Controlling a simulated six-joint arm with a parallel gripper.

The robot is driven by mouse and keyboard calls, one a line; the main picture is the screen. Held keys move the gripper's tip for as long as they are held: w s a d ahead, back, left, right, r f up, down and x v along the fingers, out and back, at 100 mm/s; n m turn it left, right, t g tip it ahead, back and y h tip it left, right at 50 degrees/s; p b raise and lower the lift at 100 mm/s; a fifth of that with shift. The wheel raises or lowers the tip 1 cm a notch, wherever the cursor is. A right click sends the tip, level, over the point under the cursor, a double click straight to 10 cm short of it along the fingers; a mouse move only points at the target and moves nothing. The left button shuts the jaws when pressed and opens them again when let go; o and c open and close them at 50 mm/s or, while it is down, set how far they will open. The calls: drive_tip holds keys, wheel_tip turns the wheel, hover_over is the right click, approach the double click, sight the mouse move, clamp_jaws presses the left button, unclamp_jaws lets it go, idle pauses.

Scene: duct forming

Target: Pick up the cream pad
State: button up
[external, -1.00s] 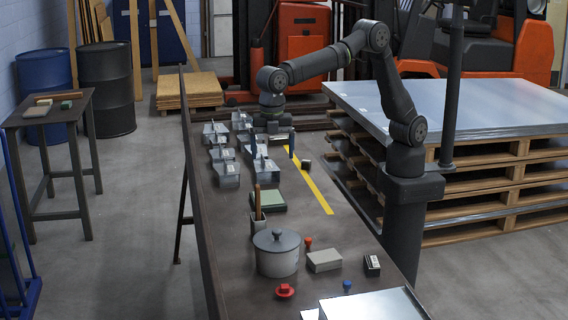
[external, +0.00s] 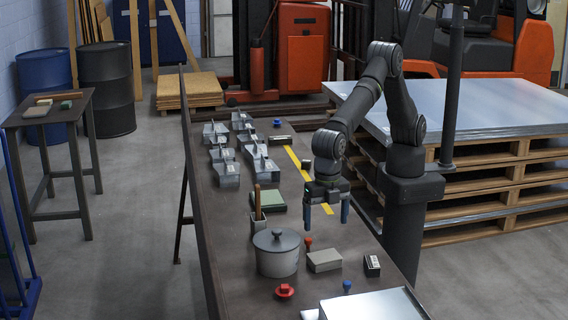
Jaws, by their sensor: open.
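A pale cream-grey pad (external: 324,260) lies flat on the long dark bench (external: 231,275), right of the lidded grey pot. My gripper (external: 326,216) points down over the bench, with its two blue-tipped fingers spread apart and nothing between them. It is above the bench, on the far side of the pad and apart from it.
A blue-knobbed item (external: 347,286) and metal sheet (external: 375,305) are nearer. A green pad (external: 271,201) and several metal duct pieces (external: 228,173) lie farther back.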

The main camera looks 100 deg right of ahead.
sight(324, 255)
wheel_tip(324, 255, down, 11)
drive_tip(key=shift+d, duration=0.1)
drive_tip(key=c, duration=0.6)
